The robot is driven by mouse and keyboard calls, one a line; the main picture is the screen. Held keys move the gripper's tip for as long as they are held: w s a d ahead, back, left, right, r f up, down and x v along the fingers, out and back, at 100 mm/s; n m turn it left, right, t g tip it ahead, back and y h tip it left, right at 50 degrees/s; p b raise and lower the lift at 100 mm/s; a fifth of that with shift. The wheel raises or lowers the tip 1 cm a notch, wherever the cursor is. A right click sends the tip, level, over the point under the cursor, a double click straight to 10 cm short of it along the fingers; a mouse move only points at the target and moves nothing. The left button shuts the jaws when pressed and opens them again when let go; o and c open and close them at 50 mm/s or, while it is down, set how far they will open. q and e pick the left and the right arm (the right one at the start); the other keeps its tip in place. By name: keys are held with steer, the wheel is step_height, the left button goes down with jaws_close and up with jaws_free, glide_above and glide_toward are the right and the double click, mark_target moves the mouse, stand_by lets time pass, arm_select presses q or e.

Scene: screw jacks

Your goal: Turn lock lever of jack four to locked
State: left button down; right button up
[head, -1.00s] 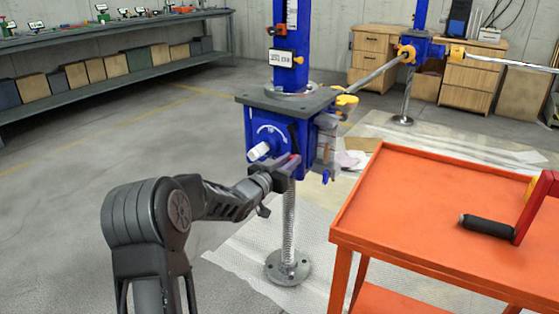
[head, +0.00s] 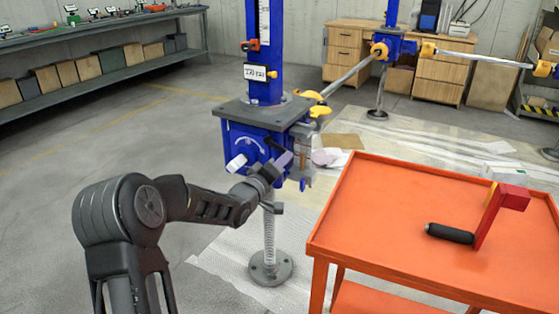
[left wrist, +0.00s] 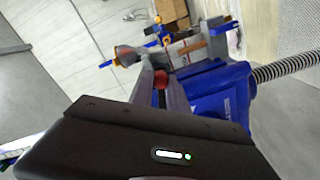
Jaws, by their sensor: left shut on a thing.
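The jack (head: 250,150) is a blue box under a grey top plate, on a threaded screw with a round foot. Its front has a white curved mark and a white knob (head: 236,163). The dark lock lever (head: 274,146) on the front leans up and to the left. My left gripper (head: 279,165) is at the front right of the box, shut on the lever; its fingers hide part of it. In the left wrist view, the blue jack body (left wrist: 212,90) is right of my fingers, with a small red part (left wrist: 160,79) between them. My right gripper is out of view.
An orange cart (head: 400,215) stands close on the right with a red crank (head: 490,215) on it. A second blue jack (head: 395,45) with a long bar stands behind. A shelf of boxes (head: 100,65) is at the back left. The floor at left is clear.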

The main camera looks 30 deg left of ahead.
arm_select(q)
steer(key=shift+d+r+n+p, duration=0.15)
steer(key=shift+r+n+p, duration=1)
steer(key=shift+r+n, duration=0.4)
steer(key=shift+f, duration=0.15)
steer(key=c, duration=1.3)
jaws_free()
steer(key=shift+f, duration=0.1)
steer(key=shift+s, duration=0.1)
steer(key=s, duration=0.7)
steer(key=shift+s+p, duration=0.3)
steer(key=shift+p, duration=0.05)
steer(key=shift+d, duration=0.1)
